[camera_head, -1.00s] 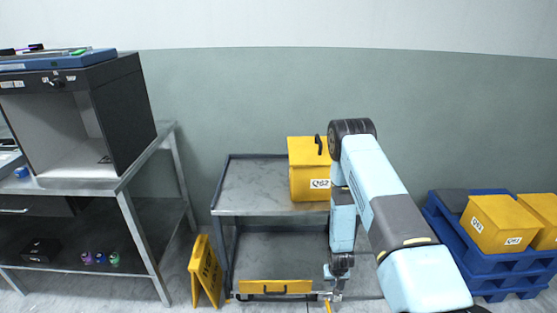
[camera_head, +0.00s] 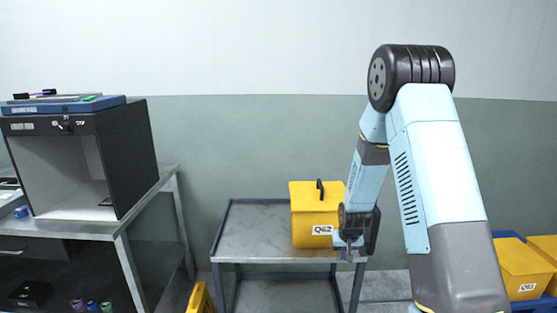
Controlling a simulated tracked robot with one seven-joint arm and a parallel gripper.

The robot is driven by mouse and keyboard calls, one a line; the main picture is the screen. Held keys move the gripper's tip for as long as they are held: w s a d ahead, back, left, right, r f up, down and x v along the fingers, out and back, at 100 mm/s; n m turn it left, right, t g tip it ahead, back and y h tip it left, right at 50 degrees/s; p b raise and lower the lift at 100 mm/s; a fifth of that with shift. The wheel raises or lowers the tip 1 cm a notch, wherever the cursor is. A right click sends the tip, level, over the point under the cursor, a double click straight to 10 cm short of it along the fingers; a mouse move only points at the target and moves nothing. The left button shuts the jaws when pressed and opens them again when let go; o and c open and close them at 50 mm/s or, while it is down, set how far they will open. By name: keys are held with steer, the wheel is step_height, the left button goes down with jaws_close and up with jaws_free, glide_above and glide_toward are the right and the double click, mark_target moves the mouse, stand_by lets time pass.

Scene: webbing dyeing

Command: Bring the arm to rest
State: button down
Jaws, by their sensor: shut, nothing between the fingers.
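My arm is raised and bent on the right side of the head view, with its elbow high against the wall. My gripper (camera_head: 349,256) hangs from the forearm, pointing down. It is small in the picture and its fingers are shut with nothing between them. It appears in front of the right part of the grey cart (camera_head: 255,238) and just right of the lower edge of the yellow bin (camera_head: 312,212) labelled Q62. I cannot tell how far it is from the cart top.
A metal bench (camera_head: 95,228) at left carries a dark open-fronted cabinet (camera_head: 135,155) with a blue case (camera_head: 65,106) on top. A yellow floor sign (camera_head: 199,298) stands before the cart. Yellow bins, one labelled Q61 (camera_head: 521,265), sit on blue pallets at right. The cart's left top is clear.

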steer(key=s+r+t, duration=0.1)
steer(key=s+r, duration=0.5)
steer(key=r, duration=0.7)
steer(key=s+r, duration=0.5)
steer(key=r, duration=0.8)
steer(key=s+r, duration=0.6)
steer(key=s, duration=0.5)
steer(key=s+r+t, duration=0.1)
steer(key=s+r, duration=0.5)
steer(key=s, duration=0.6)
steer(key=shift+d, duration=0.45)
steer(key=shift+r, duration=0.1)
